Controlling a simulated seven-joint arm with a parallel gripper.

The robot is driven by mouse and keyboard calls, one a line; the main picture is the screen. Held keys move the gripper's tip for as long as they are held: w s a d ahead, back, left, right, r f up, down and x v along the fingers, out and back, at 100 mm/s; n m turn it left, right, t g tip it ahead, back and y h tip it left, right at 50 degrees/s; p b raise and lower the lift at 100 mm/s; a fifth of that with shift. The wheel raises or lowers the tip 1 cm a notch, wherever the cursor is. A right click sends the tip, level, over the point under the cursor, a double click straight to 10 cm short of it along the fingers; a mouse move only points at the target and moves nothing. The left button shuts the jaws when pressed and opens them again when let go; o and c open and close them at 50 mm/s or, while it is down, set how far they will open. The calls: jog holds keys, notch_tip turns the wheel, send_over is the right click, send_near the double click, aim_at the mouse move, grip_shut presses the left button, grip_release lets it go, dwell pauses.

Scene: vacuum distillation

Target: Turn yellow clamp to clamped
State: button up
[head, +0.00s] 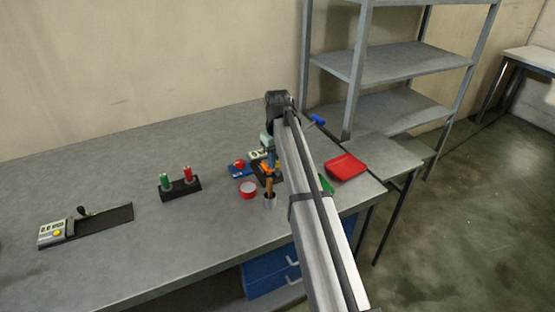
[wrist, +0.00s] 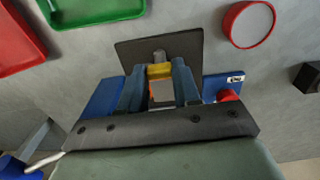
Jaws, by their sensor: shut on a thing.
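The yellow clamp (wrist: 160,70) shows in the wrist view between the two fingertips of my gripper (wrist: 159,80). My gripper is shut on it, with a finger on each side. A dark plate (wrist: 190,45) lies just beyond the clamp, with a small grey fitting at its edge by the yellow part. In the head view my arm hides much of this spot, and the clamp cannot be told apart there. Whether the clamp is in its clamped position cannot be told.
A red tray (head: 346,167) and a green tray (wrist: 95,10) lie nearby. A black rack with green and red bottles (head: 180,189) stands left.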

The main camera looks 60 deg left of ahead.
aim_at(278, 162)
jog(key=o, duration=1)
jog(key=shift+o, duration=0.2)
jog(key=shift+r, duration=0.15)
notch_tip(278, 162, up, 14)
jog(key=shift+f, duration=0.2)
